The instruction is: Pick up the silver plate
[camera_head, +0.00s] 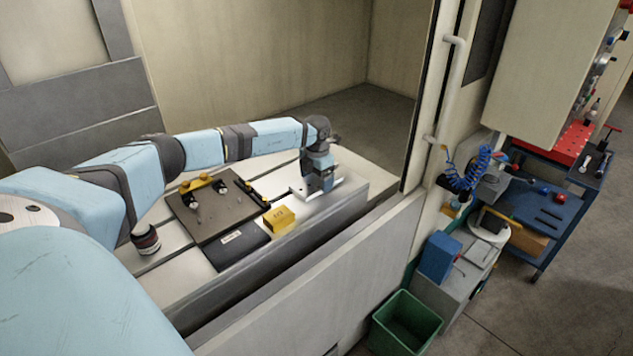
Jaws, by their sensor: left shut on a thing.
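My left arm reaches in from the left across the machine bed. Its gripper (325,186) points down at the right part of the bed and is shut on the silver plate (302,193). The plate is small, flat and pale, and shows on both sides of the fingers. The gripper covers its middle. I cannot tell whether the plate touches the bed or is slightly raised. My right gripper is not in view.
Left of the gripper are a dark mould base (217,217) with yellow-topped parts, a black block (236,244) and a yellow block (280,218). The door frame edge stands to the right. A green bin (405,325) and blue cart (545,215) are outside.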

